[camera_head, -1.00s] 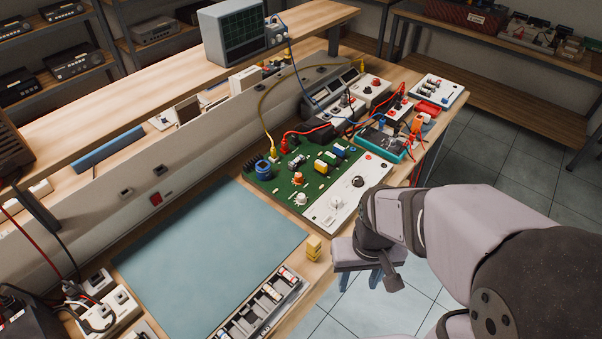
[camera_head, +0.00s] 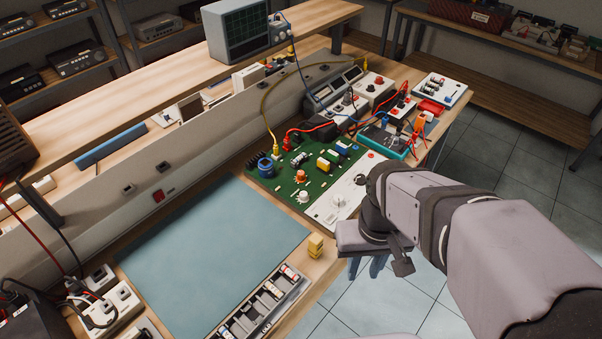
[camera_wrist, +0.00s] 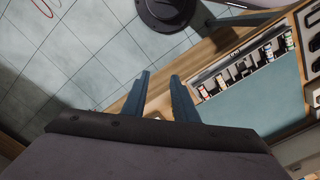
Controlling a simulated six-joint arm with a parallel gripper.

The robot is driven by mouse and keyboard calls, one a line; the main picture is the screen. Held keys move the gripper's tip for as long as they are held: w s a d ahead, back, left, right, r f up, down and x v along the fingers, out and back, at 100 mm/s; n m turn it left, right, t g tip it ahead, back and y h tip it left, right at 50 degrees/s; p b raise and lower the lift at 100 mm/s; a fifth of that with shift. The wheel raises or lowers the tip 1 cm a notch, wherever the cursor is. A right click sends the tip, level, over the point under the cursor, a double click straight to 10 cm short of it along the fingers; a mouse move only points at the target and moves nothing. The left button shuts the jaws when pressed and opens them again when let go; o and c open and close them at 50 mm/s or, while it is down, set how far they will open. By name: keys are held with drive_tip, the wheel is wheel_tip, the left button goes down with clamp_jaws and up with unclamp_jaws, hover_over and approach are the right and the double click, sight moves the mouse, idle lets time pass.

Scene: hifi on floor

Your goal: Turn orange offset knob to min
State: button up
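The orange knob (camera_head: 300,175) stands on the green circuit board (camera_head: 285,188) at the front of the bench. A white knob (camera_head: 303,196) sits just below it in the picture. Which way the orange knob points is too small to tell. My gripper (camera_head: 365,266) is off the bench's front edge, below and right of the board in the head view, over the floor and touching nothing. In the wrist view my gripper (camera_wrist: 160,84) shows two blue-grey fingers apart with nothing between them. The orange knob is not visible in the wrist view.
A white panel (camera_head: 328,212) with a white and a black knob borders the board. Red and yellow leads run behind it. A yellow block (camera_head: 315,245) and a parts tray (camera_head: 262,306) lie at the bench edge. The blue mat (camera_head: 210,255) is clear.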

drive_tip(key=w+a+f+m+y+b, duration=0.2)
drive_tip(key=w+a+m+y+b, duration=0.15)
drive_tip(key=w+m, duration=0.3)
drive_tip(key=r+m+t+y+b, duration=0.2)
drive_tip(key=m+t+y+b, duration=0.6)
drive_tip(key=m+b, duration=0.8)
hover_over(303, 173)
drive_tip(key=s+d+p, duration=0.3)
drive_tip(key=d, duration=0.2)
drive_tip(key=m, duration=0.3)
drive_tip(key=shift+n, duration=0.35)
wheel_tip(303, 173, down, 11)
drive_tip(key=shift+s+f, duration=0.1)
drive_tip(key=shift+s, duration=0.05)
drive_tip(key=shift+f, duration=0.15)
drive_tip(key=shift+p+x, duration=0.7)
drive_tip(key=shift+x, duration=2.9)
drive_tip(key=shift+s+f, duration=0.1)
drive_tip(key=shift+g, duration=0.3)
clamp_jaws()
